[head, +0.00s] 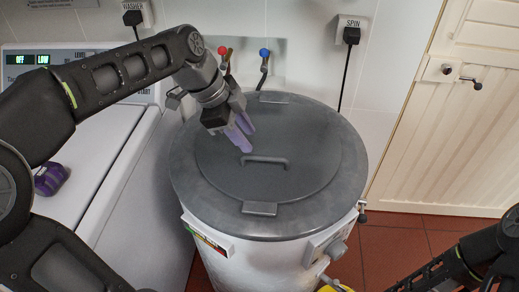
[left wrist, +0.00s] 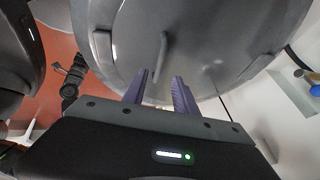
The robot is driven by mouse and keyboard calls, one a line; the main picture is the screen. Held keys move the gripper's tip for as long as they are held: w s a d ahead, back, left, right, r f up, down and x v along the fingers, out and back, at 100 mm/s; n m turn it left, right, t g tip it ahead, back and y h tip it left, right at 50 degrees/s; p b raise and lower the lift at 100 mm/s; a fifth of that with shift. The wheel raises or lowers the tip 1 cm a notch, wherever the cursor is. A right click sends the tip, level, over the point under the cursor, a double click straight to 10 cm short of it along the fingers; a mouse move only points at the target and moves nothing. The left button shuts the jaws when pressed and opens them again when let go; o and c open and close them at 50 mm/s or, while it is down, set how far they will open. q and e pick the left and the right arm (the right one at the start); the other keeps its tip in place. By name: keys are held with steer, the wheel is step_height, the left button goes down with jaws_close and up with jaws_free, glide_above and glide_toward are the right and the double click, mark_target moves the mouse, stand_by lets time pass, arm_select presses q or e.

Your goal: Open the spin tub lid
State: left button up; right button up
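The spin tub (head: 250,262) is a round white drum with a grey lid (head: 315,190) lying shut on top. A grey bar handle (head: 264,161) stands in the middle of the lid; it also shows in the left wrist view (left wrist: 161,55). My left gripper (head: 243,138) is above the lid, just behind and left of the handle. Its two purple fingers are apart with nothing between them, and in the left wrist view the gripper (left wrist: 160,92) points toward the handle. My right arm (head: 450,270) is at the lower right; its fingertips are not clearly visible.
A white washer (head: 110,160) stands left of the tub, with a purple object (head: 50,178) on it. Red and blue taps (head: 264,54) and a black plug (head: 351,36) are on the wall behind. A cream door (head: 450,130) stands right, above red floor tiles (head: 395,250).

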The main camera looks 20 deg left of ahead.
mark_target(262, 157)
arm_select(q)
steer(key=x, duration=0.7)
steer(key=shift+d+f+p, duration=0.15)
steer(key=shift+f+p, duration=0.15)
jaws_close()
stand_by(1.2)
